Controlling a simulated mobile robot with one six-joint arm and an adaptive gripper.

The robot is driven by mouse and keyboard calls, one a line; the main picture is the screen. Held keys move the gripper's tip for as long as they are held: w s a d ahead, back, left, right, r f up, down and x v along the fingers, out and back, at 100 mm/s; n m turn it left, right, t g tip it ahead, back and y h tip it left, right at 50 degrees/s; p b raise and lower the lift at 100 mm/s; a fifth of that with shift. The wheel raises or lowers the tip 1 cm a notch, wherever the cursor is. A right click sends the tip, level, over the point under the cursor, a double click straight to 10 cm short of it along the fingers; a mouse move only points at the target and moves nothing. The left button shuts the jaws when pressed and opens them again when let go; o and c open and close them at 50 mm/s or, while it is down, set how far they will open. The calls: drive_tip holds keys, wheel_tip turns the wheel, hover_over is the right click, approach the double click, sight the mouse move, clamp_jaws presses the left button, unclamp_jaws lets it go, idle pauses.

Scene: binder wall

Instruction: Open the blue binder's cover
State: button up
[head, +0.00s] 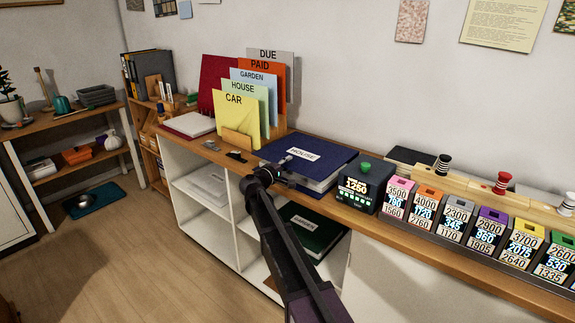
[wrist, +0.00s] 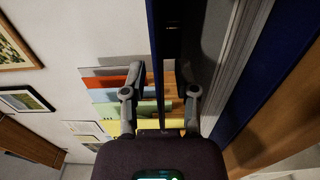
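The blue binder (head: 325,158), with a white HOUSE label, lies flat and looks closed on the wooden counter. My gripper (head: 282,170) is at its front left edge in the head view, hiding part of that side. In the wrist view my gripper (wrist: 160,75) has its two fingers apart. The thin blue edge of the top cover (wrist: 154,45) runs between them, with space on both sides, so I see no grip on it. A dark gap separates the cover from the pale pages (wrist: 246,60). The bottom cover (wrist: 282,85) shows farther right.
A sorter with coloured folders (head: 240,118) stands left of the binder. A small black device (head: 358,188) with a green knob is close on its right. A row of coloured boxes (head: 430,208) fills the counter farther right. A green binder (head: 308,228) lies on the shelf below.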

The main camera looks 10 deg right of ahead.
clamp_jaws()
drive_tip(key=shift+d+r, duration=0.15)
idle(0.4)
